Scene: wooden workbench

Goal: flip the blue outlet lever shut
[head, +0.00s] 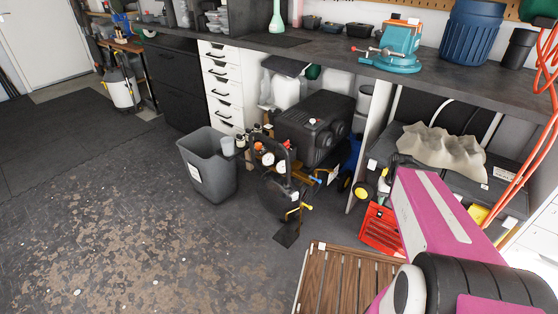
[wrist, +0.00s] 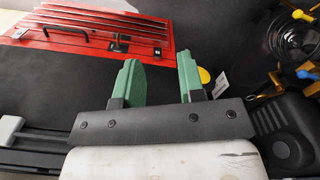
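The blue outlet lever (wrist: 306,74) shows in the wrist view at the right edge, on the yellow fittings of the compressor. In the head view a small blue lever (head: 316,180) shows at the compressor's front, right of the gauges; its exact angle is too small to tell. The black compressor (head: 312,128) stands under the workbench. My gripper (wrist: 158,78) shows two green fingers, apart, with nothing between them. It is well left of the blue lever in the wrist view and not touching it. The gripper is not visible in the head view.
A red toolbox (head: 381,228) shows in the head view; it is also in the wrist view (wrist: 90,30). A grey bin (head: 209,172) stands left of the compressor. A slatted wooden platform (head: 338,283) lies in front. The floor (head: 130,230) at left is clear.

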